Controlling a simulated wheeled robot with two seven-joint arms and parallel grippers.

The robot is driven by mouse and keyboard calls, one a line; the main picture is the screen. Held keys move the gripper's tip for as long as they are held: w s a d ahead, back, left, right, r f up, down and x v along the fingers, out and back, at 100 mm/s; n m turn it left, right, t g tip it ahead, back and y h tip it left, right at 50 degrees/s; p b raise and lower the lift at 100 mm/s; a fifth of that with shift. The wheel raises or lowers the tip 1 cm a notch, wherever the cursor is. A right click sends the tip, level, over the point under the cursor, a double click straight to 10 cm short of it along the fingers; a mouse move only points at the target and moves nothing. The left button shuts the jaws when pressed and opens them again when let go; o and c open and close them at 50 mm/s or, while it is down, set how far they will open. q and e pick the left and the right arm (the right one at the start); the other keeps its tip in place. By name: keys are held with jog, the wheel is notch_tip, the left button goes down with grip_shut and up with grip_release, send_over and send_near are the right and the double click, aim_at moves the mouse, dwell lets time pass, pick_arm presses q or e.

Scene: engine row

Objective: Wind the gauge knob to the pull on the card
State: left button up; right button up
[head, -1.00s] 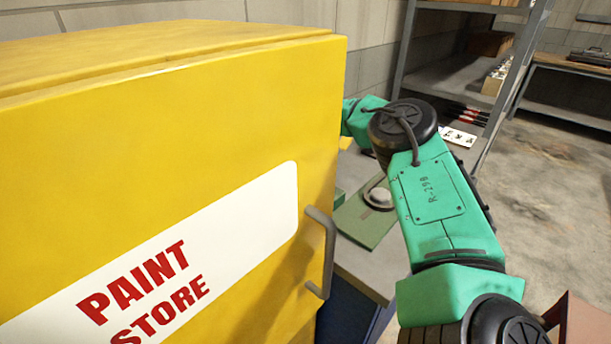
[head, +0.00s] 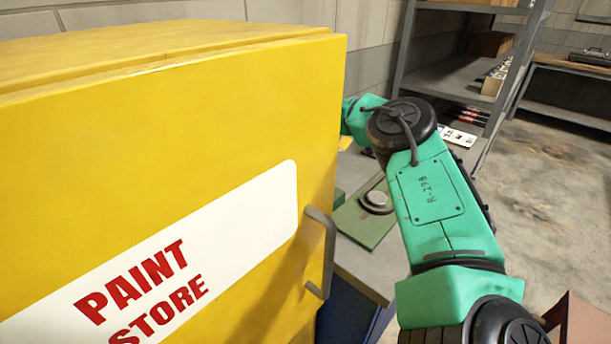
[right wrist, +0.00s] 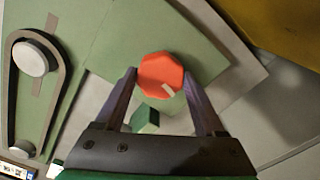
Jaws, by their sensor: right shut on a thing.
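A red-orange, many-sided knob (right wrist: 161,72) shows in the right wrist view, with a short pale mark near its lower edge. My right gripper (right wrist: 161,76) is shut on it, one dark finger on each side. In the head view the yellow cabinet and my own green arm hide the knob and the right gripper. I cannot make out a gauge scale or pointer. A white card with dark marks (head: 457,137) lies beyond my arm in the head view, too small to read. My left gripper is in neither view.
The yellow PAINT STORE cabinet (head: 180,120) with a grey handle (head: 322,253) fills the left. A green plate (head: 365,228) carries a round grey disc (head: 377,199). In the wrist view a dark belt loop (right wrist: 62,75) surrounds a pale pulley (right wrist: 34,58). Shelving (head: 402,70) stands behind.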

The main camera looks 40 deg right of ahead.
jog(key=m, duration=0.4)
jog(key=shift+m, duration=0.3)
jog(key=m, duration=0.4)
jog(key=shift+m, duration=0.4)
jog(key=o, duration=1.3)
jog(key=shift+o, duration=0.2)
notch_tip(320, 180, up, 6)
jog(key=shift+w+f+b, duration=0.1)
jog(key=shift+b, duration=0.45)
notch_tip(320, 180, up, 9)
jog(key=p, duration=0.2)
jog(key=shift+f, duration=0.15)
